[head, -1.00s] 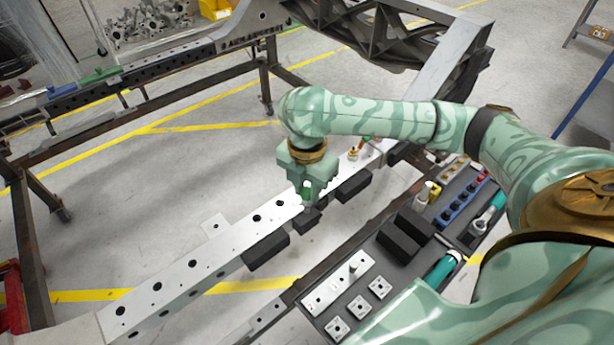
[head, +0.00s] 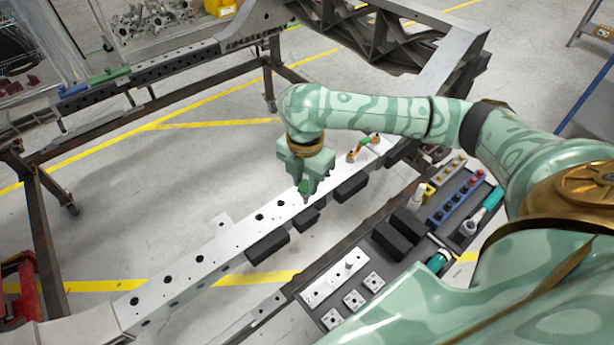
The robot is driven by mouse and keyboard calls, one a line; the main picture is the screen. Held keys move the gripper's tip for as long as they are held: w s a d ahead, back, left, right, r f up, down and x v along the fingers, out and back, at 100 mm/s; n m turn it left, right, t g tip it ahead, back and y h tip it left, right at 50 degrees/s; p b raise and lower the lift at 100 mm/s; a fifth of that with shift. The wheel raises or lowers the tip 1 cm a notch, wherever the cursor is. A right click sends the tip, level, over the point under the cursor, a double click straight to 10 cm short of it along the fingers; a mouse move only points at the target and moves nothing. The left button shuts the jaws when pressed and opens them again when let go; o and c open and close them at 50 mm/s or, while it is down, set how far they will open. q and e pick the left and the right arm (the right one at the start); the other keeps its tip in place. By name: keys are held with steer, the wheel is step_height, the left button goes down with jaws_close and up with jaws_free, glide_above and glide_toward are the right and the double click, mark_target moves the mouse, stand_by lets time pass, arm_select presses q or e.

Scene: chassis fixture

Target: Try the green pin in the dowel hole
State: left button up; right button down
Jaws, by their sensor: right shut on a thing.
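My right gripper (head: 306,190) is over the light grey chassis beam (head: 238,232), pointing down. It is shut on the green pin (head: 304,186), of which only a small green part shows between the fingers. The pin's lower end is at or just above the beam's top face; I cannot tell whether it is in a hole. Dark round holes run along the beam, the nearest (head: 281,203) just left of the gripper. Which one is the dowel hole cannot be told, and any hole under the gripper is hidden. My left gripper is out of view.
Small brass and orange-red fittings (head: 351,156) stand on the beam beyond the gripper. Black blocks (head: 267,248) sit along its near side. A dark tray (head: 384,286) holds plates, a blue pin rack (head: 457,204) and tools. Open floor lies left of the beam.

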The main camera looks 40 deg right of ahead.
steer(key=shift+r+p, duration=1.2)
steer(key=shift+p, duration=0.3)
